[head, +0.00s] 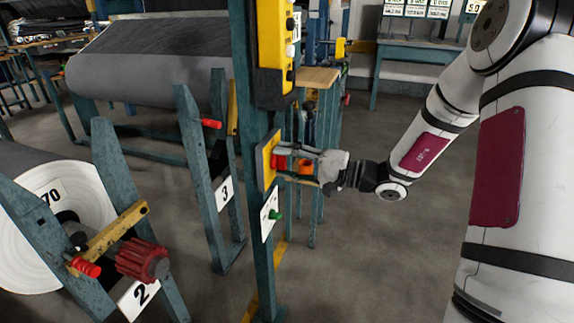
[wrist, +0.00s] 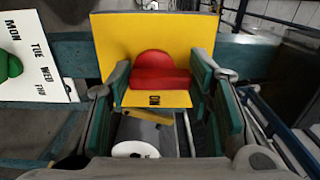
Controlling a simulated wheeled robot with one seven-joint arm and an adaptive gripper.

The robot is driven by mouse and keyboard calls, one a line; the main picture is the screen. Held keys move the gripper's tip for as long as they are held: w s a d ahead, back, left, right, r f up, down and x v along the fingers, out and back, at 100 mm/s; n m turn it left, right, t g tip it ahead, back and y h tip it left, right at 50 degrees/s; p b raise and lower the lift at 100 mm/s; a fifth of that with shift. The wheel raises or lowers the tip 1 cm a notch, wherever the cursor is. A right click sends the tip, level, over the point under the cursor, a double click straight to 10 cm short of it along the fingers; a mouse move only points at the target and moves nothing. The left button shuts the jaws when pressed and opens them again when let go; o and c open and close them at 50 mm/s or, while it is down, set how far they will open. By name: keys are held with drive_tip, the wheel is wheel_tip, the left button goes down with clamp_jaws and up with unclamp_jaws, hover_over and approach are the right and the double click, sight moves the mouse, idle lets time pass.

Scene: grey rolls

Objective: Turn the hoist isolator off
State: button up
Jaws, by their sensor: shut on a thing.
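The hoist isolator is a yellow plate (head: 267,160) with a red knob (head: 280,162) on a teal post, under the yellow hoist control box. In the wrist view the red knob (wrist: 154,72) stands in the middle of the yellow plate (wrist: 120,32), its straight bar running across the picture. An "ON" label shows upside down below it. My gripper (head: 290,163) reaches the plate from the right. In the wrist view its fingers (wrist: 160,82) are on either side of the knob, shut on it.
Below the isolator a white card (head: 268,212) with a green peg hangs on the same post (head: 262,260). Grey rolls on teal stands (head: 150,65) fill the left. A workbench (head: 420,50) stands at the back. The floor (head: 370,250) right of the post is clear.

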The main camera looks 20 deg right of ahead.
idle(0.3)
drive_tip(key=o, duration=1.1)
drive_tip(key=shift+o, duration=0.2)
drive_tip(key=v, duration=1.2)
drive_tip(key=shift+d, duration=0.1)
